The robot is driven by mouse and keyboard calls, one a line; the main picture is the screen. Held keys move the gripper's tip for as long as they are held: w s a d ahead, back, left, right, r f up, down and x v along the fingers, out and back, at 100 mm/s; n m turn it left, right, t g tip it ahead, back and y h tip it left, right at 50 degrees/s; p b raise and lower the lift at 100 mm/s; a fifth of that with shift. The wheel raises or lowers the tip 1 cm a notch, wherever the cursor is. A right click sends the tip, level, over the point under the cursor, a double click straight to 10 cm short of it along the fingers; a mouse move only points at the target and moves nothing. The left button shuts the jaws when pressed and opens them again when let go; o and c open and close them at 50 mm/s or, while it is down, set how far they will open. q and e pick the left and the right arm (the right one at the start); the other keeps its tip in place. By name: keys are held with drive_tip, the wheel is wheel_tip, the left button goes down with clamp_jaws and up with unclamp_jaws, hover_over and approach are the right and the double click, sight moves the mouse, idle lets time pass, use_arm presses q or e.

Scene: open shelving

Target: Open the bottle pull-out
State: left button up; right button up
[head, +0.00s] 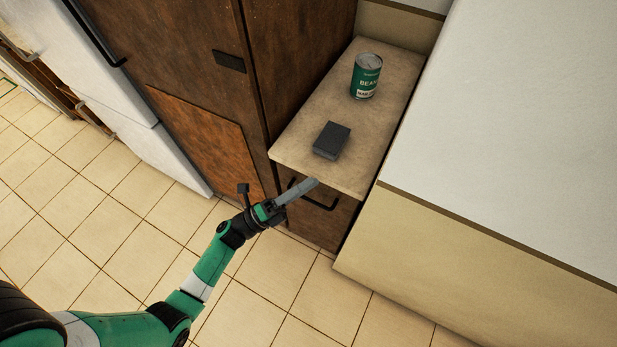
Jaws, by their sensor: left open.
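A narrow dark brown cabinet front (318,226) sits under a short beige countertop; it looks like the bottle pull-out and appears closed. Its black bar handle (328,207) runs across the upper part of the front. My left gripper (312,184) is open, with its grey fingers pointing right at the handle, just below the countertop's front edge. The fingers cover part of the handle in this view. I cannot tell whether they touch it or surround it. My right gripper is out of view.
On the countertop (300,150) stand a green can of beans (367,77) and a dark grey block (332,140). A tall brown cabinet (180,50) rises left, a large pale-topped unit (520,120) right. Tiled floor (100,220) is clear in front.

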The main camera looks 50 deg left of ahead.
sight(309, 199)
use_arm(q)
drive_tip(key=s+a+f+n+g+y+b, duration=0.1)
drive_tip(key=s+f+n+y, duration=0.15)
drive_tip(key=s+f, duration=0.4)
drive_tip(key=s+f+n+g+y+b, duration=0.1)
drive_tip(key=s+f+n+y, duration=0.15)
drive_tip(key=f, duration=0.65)
drive_tip(key=shift+y, duration=0.4)
drive_tip(key=w, duration=0.3)
drive_tip(key=w+r+b, duration=0.1)
drive_tip(key=w, duration=0.3)
drive_tip(key=w+r+b, duration=0.1)
drive_tip(key=w, duration=0.3)
drive_tip(key=shift+w+a+r, duration=0.15)
drive_tip(key=shift+r, duration=0.05)
clamp_jaws()
